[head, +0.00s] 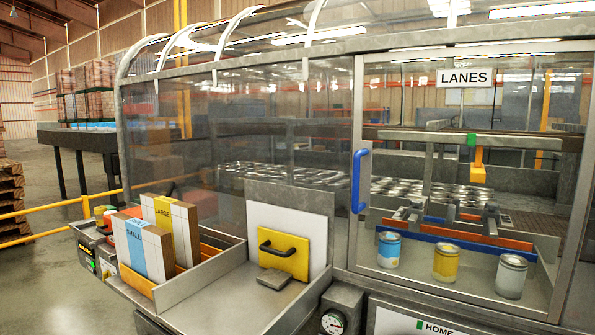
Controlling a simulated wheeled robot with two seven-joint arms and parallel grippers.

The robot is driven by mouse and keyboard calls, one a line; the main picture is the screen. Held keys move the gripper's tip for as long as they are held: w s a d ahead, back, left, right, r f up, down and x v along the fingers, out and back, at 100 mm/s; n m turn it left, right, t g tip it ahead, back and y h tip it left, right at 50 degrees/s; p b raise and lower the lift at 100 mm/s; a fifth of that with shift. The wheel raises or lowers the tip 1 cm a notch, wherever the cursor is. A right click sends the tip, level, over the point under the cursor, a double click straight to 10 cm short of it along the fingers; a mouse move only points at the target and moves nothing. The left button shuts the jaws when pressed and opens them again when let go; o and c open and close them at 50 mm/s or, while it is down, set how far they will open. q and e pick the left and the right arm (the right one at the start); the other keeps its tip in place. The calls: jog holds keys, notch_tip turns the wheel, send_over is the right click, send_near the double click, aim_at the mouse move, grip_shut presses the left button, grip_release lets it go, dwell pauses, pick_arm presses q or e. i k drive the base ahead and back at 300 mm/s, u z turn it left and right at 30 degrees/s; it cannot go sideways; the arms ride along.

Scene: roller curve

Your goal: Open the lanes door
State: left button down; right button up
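The lanes door (480,115) is a large clear panel in a grey metal frame at the right of the head view, with a white "LANES" sign near its top. It looks shut in its frame. A blue vertical handle (359,181) is on the door's left edge. Neither of my grippers shows in the head view.
Behind the door stand a blue can (389,250), a yellow can (446,263) and a grey can (511,276). A tray (215,309) juts out at the front left, with boxes (143,248) and a yellow plate with a black handle (283,253). A gauge (333,322) sits below.

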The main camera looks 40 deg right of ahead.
aim_at(478, 77)
jog(key=z, duration=0.5)
jog(key=i, duration=1.25)
jog(key=z, duration=1.05)
